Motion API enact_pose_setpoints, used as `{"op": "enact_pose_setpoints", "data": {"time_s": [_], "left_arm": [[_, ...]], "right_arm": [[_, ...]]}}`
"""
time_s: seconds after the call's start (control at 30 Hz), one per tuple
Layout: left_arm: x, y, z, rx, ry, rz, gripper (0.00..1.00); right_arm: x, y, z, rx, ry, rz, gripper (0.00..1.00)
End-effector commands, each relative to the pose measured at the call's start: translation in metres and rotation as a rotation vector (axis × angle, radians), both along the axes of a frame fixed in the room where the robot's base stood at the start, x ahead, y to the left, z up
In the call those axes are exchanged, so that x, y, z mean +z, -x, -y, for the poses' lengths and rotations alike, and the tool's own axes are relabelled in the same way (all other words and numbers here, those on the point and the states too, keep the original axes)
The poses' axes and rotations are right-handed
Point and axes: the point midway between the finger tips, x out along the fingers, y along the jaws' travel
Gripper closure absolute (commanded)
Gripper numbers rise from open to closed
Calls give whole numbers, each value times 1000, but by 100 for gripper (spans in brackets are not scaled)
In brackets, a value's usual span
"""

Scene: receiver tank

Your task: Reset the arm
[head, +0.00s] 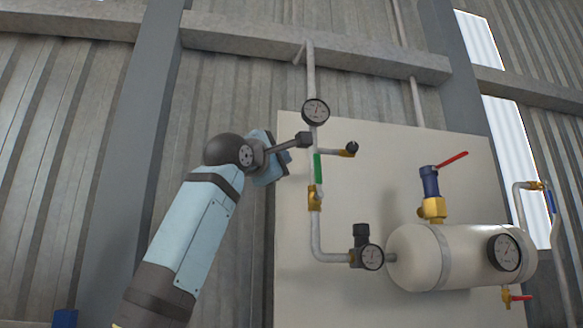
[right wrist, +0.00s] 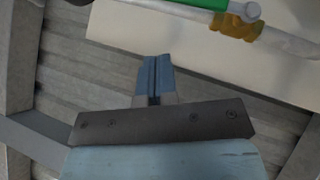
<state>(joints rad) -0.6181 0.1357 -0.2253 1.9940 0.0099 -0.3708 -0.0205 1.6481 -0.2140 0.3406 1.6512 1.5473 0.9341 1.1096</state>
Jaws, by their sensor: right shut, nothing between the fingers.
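My right arm reaches up from the lower left in the head view. My right gripper (head: 287,159) is at its end, in front of the left edge of the pale panel, left of the upright pipe and its green valve handle (head: 318,168). In the right wrist view the two blue fingers of my right gripper (right wrist: 154,75) are together, with nothing between them. The green handle also shows at the top of the right wrist view (right wrist: 185,3), beyond the fingertips and apart from them. My left gripper is not in view.
A pale panel (head: 400,160) carries the pipework. A round gauge (head: 316,110) sits above the green handle. A white tank (head: 410,256) with a red-levered valve (head: 432,190) is at the right. A grey post (head: 130,140) and corrugated wall (head: 60,130) are on the left.

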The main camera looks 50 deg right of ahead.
Motion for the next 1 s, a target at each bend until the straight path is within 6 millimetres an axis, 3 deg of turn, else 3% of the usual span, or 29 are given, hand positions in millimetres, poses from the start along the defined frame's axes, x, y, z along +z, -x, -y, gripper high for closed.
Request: {"op": "enact_pose_setpoints", "data": {"time_s": [0.2, 0.4, 0.8, 0.87, 1.0], "left_arm": [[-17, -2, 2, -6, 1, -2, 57], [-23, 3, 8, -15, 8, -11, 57], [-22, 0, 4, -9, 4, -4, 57], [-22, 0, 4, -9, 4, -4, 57], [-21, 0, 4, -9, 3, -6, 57]], "right_arm": [[-5, 4, -50, 2, 1, -1, 100], [-5, 6, -74, 0, 0, 0, 100], [-7, 3, -79, -12, 7, -15, 100], [-15, -5, -79, -36, 25, -48, 100], [-53, -38, -81, -161, 125, -222, 100]]}}
